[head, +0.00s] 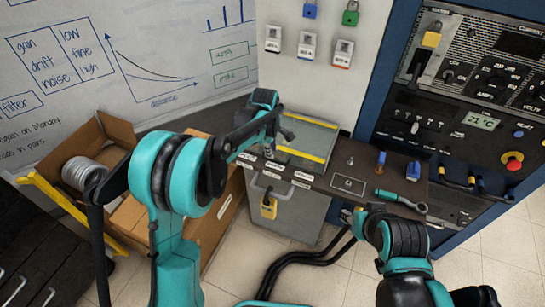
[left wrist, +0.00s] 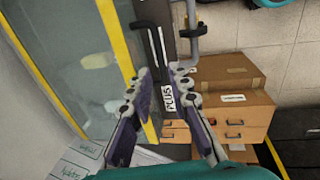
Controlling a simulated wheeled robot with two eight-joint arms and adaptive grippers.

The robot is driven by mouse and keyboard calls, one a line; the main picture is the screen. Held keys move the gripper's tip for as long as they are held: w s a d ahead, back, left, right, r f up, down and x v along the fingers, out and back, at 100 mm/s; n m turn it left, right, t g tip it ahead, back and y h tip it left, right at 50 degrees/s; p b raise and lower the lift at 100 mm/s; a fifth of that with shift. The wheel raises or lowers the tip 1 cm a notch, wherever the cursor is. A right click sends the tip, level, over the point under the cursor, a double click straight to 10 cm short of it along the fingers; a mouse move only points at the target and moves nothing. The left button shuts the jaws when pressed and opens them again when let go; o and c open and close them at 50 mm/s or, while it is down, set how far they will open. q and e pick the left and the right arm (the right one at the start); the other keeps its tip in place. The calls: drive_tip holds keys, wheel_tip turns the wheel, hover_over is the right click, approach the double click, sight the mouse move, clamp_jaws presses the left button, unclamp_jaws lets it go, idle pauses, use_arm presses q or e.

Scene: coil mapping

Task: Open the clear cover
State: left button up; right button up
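The clear cover (head: 312,137) lies flat at the back of the workbench box, with yellow strips along its edges. My left gripper (head: 279,133) is over the cover's left part in the head view. In the left wrist view, the gripper (left wrist: 162,72) is open, its two fingers apart with nothing held between them. The cover (left wrist: 85,60) is beside the fingers on the left there, with a yellow edge strip. Whether a finger touches it, I cannot tell. My right gripper (head: 350,214) is low at the ledge's front; its fingers are mostly hidden.
A dark ledge (head: 325,182) with white labels runs in front of the cover. A green-handled tool (head: 400,201) and a blue padlock (head: 413,171) are at its right. A yellow padlock (head: 268,207) hangs below. An instrument rack (head: 470,100) stands right; cardboard boxes (head: 130,215) stand left.

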sight(273, 160)
use_arm(q)
drive_tip(key=f, duration=0.2)
drive_tip(key=w+f+b, duration=0.1)
drive_tip(key=f, duration=0.2)
drive_tip(key=shift+d+f+b, duration=0.15)
drive_tip(key=shift+f+b, duration=0.15)
drive_tip(key=shift+f, duration=0.05)
clamp_jaws()
